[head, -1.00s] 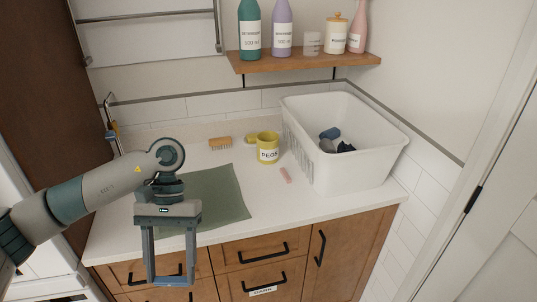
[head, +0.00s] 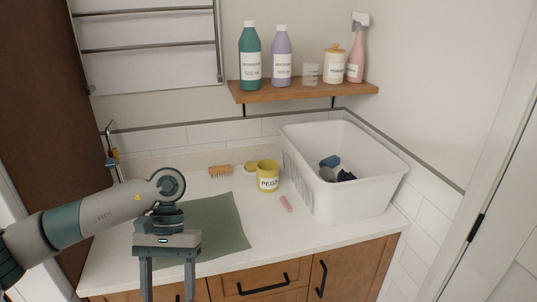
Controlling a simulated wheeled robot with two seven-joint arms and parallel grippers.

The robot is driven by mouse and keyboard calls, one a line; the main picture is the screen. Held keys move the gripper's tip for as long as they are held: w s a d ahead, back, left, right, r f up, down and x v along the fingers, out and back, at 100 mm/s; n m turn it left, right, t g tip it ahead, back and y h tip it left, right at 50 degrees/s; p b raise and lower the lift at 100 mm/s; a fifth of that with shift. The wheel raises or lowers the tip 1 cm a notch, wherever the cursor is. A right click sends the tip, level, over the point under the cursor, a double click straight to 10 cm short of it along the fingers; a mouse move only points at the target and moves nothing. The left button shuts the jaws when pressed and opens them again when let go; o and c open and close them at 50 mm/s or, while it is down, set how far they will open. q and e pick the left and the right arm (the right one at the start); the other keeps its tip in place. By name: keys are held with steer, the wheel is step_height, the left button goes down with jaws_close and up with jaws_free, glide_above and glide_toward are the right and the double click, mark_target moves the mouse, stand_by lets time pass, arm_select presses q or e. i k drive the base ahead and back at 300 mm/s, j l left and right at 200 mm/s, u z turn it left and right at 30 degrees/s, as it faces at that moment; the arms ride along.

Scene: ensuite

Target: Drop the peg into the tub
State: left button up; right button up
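A small pink peg (head: 286,204) lies on the white counter, in front of the yellow tub (head: 268,184) labelled PEGS. The tub stands upright with its top open; its inside is mostly hidden. A round yellow lid (head: 249,168) is just behind and left of the tub. My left gripper (head: 168,285) points down at the front edge of the counter, left of the peg and apart from it. Its two fingers are spread wide with nothing visible between them, and the fingertips are cut off by the lower picture edge. My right gripper is out of view.
A white laundry basket (head: 335,205) with dark cloth inside stands right of the peg. A green mat (head: 222,222) lies on the left of the counter, with a wooden brush (head: 221,171) behind it. A shelf (head: 300,91) with bottles hangs above.

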mark_target(268, 186)
steer(key=i+l+u, duration=0.25)
steer(key=i+l, duration=0.15)
steer(key=i+l+u, duration=0.25)
steer(key=l, duration=0.35)
steer(key=i, duration=0.05)
